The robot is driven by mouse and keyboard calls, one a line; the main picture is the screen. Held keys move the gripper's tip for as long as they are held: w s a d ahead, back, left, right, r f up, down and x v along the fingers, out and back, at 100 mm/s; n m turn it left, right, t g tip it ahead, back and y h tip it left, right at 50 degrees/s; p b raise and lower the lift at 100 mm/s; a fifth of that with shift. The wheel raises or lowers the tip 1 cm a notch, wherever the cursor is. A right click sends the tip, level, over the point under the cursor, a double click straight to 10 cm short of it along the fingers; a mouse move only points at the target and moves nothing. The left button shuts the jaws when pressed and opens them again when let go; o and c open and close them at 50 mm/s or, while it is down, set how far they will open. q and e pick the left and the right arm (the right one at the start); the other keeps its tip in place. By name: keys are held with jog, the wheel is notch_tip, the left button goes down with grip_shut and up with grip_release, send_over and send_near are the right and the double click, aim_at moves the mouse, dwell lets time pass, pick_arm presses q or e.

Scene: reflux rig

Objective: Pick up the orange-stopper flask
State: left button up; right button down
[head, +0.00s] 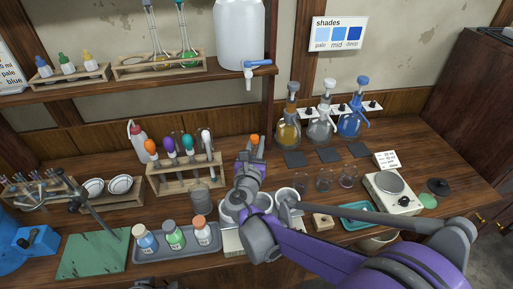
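An orange stopper (255,139) shows just beyond the far end of my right arm, at the middle of the table. The flask body below it is hidden behind the gripper and wrist. My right gripper (252,158) is at or just in front of this stopper. Its fingers are too small and covered to tell whether they are open or touching the flask. A small dark part at the bottom edge may belong to my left arm, but no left gripper can be made out.
A tray (140,256) of capped bottles, one orange-capped (202,231), lies front left. A wooden rack (186,182) of colourful-topped droppers stands left of my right gripper. Glass dispensers (320,128) stand at the back right. A hotplate (391,195) is at right. White cups crowd my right forearm.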

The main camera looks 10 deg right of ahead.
aim_at(255, 136)
pick_arm(q)
jog(key=shift+w+r, duration=0.1)
jog(key=shift+r, duration=0.2)
pick_arm(e)
jog(key=shift+r, duration=2)
pick_arm(q)
jog(key=shift+f, duration=0.1)
pick_arm(e)
jog(key=shift+a, duration=0.1)
